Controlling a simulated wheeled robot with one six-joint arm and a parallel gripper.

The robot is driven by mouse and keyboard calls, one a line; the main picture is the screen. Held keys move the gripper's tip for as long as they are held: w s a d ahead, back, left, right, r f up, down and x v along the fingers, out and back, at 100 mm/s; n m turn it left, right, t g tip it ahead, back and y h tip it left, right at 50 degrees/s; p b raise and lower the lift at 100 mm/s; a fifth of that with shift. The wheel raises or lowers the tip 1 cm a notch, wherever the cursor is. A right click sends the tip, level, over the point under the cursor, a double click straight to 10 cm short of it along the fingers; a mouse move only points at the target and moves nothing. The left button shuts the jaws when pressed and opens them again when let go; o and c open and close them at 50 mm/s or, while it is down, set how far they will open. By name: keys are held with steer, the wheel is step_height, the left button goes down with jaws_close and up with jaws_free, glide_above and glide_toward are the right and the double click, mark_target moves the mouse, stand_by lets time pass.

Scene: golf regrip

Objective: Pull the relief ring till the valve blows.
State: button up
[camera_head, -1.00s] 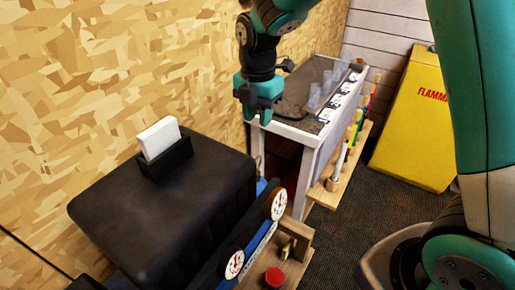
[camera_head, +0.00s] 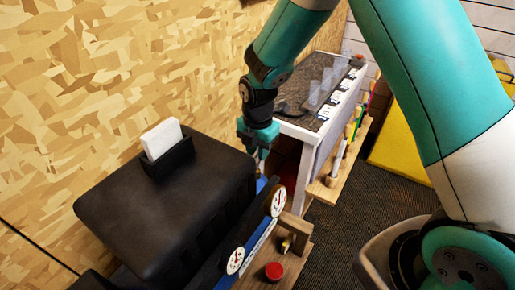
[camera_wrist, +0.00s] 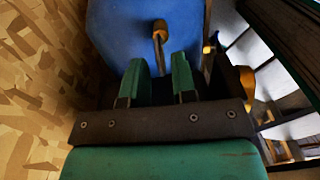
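In the wrist view a small brass-coloured stem with a rounded end (camera_wrist: 160,30), which looks like the relief valve and its ring, stands against the blue tank (camera_wrist: 115,35). Its lower part reaches down between the tips of my gripper (camera_wrist: 161,66). The two green fingers are apart, one on each side; I cannot tell whether either touches it. In the head view my gripper (camera_head: 260,150) points down over a sliver of blue tank (camera_head: 262,184), behind the gauge panel. The valve is too small or hidden to make out there.
A black housing (camera_head: 150,205) holding a white card block stands left of my gripper. Two white gauges (camera_head: 278,202) (camera_head: 235,262), a red knob (camera_head: 274,271) and a brass fitting (camera_head: 286,245) are in front. A grey-topped bench (camera_head: 300,124) stands behind right.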

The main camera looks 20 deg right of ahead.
jaws_close()
steer(key=shift+r+p, duration=0.4)
steer(key=shift+r, duration=0.35)
steer(key=shift+o, duration=1.1)
jaws_free()
step_height(320, 180, up, 17)
steer(key=b, duration=0.2)
steer(key=shift+r+b, duration=0.15)
steer(key=shift+b, duration=0.25)
